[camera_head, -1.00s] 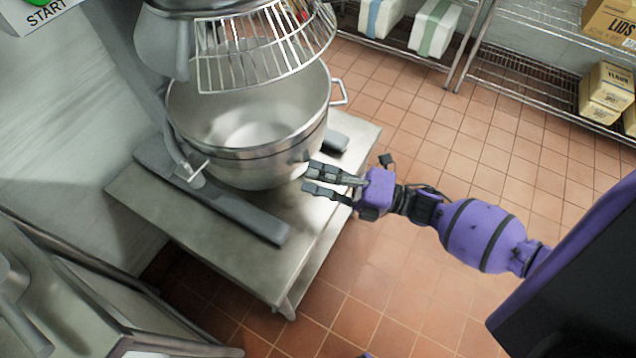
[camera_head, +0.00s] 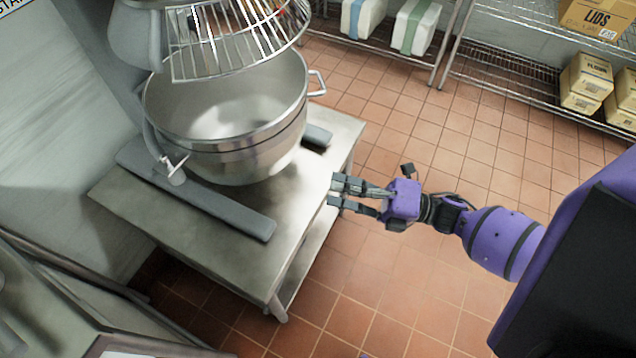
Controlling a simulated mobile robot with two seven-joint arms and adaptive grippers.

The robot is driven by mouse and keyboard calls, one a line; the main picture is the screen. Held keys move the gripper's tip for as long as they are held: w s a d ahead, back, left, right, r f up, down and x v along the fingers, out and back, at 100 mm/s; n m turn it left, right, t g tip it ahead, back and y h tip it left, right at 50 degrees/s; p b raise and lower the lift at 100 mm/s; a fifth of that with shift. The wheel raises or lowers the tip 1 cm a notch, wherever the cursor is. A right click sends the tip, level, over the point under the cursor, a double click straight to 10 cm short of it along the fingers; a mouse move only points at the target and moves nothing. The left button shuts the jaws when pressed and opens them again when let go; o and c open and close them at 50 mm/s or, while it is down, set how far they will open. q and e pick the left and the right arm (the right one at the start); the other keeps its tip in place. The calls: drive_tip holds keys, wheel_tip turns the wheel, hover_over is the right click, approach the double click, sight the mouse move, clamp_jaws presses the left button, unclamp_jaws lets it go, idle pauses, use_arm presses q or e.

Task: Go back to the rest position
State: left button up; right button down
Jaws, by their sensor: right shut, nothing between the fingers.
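My right gripper (camera_head: 335,192) is purple and black and reaches in from the right. Its fingers point left and are empty, held in the air by the right edge of the metal stand (camera_head: 235,262). A large steel mixer bowl (camera_head: 235,150) sits on that stand, left of the gripper, with a clear gap between them. A wire guard (camera_head: 225,45) hangs above the bowl. My left gripper is not in view.
A wire shelf (camera_head: 495,80) at the back holds cardboard boxes (camera_head: 583,80) and wrapped packs (camera_head: 415,28). A metal counter (camera_head: 60,300) fills the lower left. The tiled floor (camera_head: 440,150) between stand and shelf is open.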

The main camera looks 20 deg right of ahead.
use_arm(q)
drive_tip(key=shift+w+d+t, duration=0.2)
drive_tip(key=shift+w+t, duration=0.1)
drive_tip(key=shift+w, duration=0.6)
use_arm(e)
drive_tip(key=v, duration=0.3)
drive_tip(key=shift+s+d, duration=0.1)
drive_tip(key=shift+d, duration=0.15)
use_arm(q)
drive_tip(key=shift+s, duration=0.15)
